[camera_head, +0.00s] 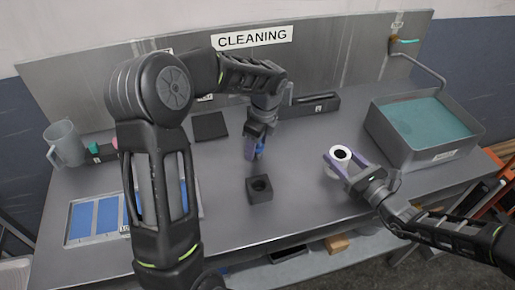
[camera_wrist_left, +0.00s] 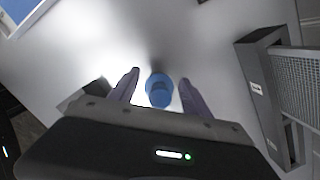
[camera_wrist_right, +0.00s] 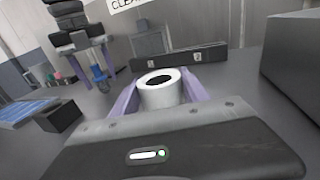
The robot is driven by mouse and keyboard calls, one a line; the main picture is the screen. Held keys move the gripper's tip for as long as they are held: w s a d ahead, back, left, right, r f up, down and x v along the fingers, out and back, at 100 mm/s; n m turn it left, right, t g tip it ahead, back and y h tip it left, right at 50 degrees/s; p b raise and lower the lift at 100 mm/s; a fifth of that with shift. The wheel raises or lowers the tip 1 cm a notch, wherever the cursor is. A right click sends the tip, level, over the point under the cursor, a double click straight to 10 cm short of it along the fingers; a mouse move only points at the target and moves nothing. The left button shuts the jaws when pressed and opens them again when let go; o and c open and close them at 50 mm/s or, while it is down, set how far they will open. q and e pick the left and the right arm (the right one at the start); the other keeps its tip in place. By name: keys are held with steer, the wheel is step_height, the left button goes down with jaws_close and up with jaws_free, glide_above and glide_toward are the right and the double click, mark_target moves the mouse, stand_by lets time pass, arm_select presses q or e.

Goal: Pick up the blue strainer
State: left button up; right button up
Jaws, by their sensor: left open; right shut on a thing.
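The blue strainer (camera_head: 261,146) is a small blue piece on the grey table, partly hidden behind my left gripper in the head view. In the left wrist view the strainer (camera_wrist_left: 160,90) lies between the two fingers. My left gripper (camera_head: 254,151) points down at it with fingers apart, one on each side; I see no clear contact. The strainer also shows between those fingers in the right wrist view (camera_wrist_right: 98,73). My right gripper (camera_head: 338,165) is shut on a white hollow cylinder (camera_wrist_right: 160,92) with a dark opening on top.
A dark block with a round hole (camera_head: 259,188) stands in front of the strainer. A water-filled basin (camera_head: 434,157) is at the right. A long dark holder (camera_head: 311,107) lies behind. A tray with blue panels (camera_head: 93,240) and a grey jug (camera_head: 64,143) are at the left.

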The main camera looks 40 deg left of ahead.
arm_select(q)
steer(key=shift+c, duration=0.4)
jaws_close()
steer(key=shift+r, duration=0.15)
step_height(320, 180, up, 10)
steer(key=shift+f, duration=0.1)
stand_by(0.5)
stand_by(0.5)
